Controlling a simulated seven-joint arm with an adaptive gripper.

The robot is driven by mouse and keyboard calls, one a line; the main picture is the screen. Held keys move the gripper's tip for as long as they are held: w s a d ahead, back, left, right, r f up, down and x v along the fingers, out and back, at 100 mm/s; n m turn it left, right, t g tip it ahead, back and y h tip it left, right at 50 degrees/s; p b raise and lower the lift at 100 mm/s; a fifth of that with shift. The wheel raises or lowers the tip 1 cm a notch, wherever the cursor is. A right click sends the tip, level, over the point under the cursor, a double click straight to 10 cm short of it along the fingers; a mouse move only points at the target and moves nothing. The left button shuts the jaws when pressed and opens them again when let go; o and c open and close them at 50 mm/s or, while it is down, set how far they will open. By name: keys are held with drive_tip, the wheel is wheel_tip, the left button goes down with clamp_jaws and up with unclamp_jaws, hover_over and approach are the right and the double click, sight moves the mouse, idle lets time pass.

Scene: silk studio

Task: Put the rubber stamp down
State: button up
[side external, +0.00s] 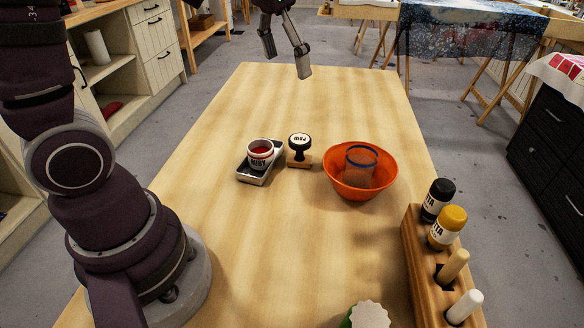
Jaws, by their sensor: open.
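The rubber stamp (299,151) stands upright on the wooden table (240,240), near its middle. It has a wooden base and a black knob with a white top label that seems to read "PAID". My gripper (287,72) is high in the picture, over the far end of the table. Its two fingers are apart with nothing between them, well clear of the stamp.
Left of the stamp, a small labelled cup (260,153) sits on a dark tray (247,176). To the right, an orange bowl (340,187) holds a clear, blue-rimmed cup (361,165). A wooden rack (420,262) with bottles stands at the right edge. The far table is clear.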

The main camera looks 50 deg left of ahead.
drive_tip(key=s+d+f+t, duration=0.2)
drive_tip(key=s+d, duration=0.1)
drive_tip(key=s, duration=0.6)
drive_tip(key=shift+s+f+n+t, duration=0.2)
drive_tip(key=shift+s+n+t, duration=0.1)
drive_tip(key=shift+s, duration=0.1)
drive_tip(key=shift+s+d+f, duration=0.1)
drive_tip(key=shift+s+f, duration=0.2)
drive_tip(key=shift+f, duration=0.05)
drive_tip(key=shift+c, duration=1.1)
